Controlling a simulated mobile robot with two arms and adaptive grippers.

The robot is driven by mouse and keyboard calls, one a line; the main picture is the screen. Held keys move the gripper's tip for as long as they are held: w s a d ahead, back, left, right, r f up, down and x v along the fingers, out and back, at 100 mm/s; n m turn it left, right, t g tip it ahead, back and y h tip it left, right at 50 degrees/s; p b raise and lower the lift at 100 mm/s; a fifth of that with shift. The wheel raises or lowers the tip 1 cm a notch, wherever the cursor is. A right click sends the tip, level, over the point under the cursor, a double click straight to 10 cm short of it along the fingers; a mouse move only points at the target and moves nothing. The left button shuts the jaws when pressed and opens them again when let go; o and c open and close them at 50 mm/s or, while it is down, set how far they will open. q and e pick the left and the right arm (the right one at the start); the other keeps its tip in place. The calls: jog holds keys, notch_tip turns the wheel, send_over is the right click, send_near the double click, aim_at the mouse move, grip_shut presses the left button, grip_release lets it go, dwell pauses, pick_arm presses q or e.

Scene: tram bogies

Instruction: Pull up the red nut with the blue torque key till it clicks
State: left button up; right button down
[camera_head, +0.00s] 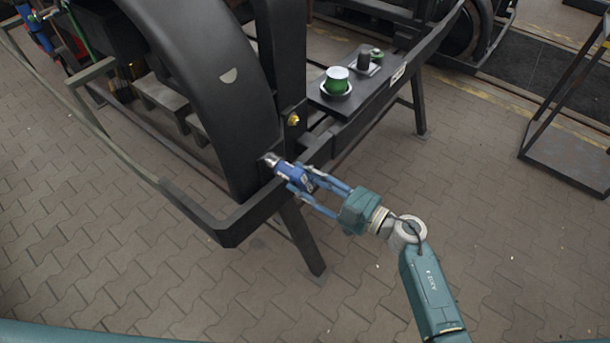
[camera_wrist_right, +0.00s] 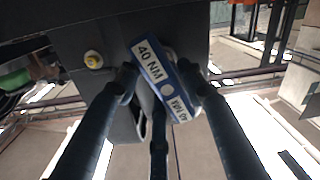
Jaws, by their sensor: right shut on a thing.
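The blue torque key (camera_head: 293,174) is held in my right gripper (camera_head: 306,187), which is shut on it. Its silver head (camera_head: 271,159) points up and left and meets or nearly meets the black bogie frame (camera_head: 250,215). In the right wrist view the key (camera_wrist_right: 160,75) shows a white label reading "40 NM", between the fingers of my right gripper (camera_wrist_right: 160,88). The red nut is not seen; the key's head and the frame may hide it. I cannot tell whether the head sits on a nut. My left gripper is not in view.
A yellow bolt (camera_head: 293,119) sits on the frame just above the key; it also shows in the wrist view (camera_wrist_right: 93,60). A black shelf (camera_head: 345,103) bears a green and white pot (camera_head: 337,80) and smaller items. A dark stand (camera_head: 565,155) is at right. Paved floor is clear below.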

jog(key=shift+r, duration=0.1)
jog(key=shift+m+p, duration=0.6)
jog(key=shift+p, duration=0.2)
jog(key=shift+m+p, duration=0.35)
jog(key=shift+m, duration=0.05)
jog(key=shift+p+v, duration=0.75)
jog(key=shift+v, duration=1.1)
jog(key=shift+p+v, duration=0.35)
jog(key=shift+v, duration=0.8)
jog(key=shift+s+a, duration=0.1)
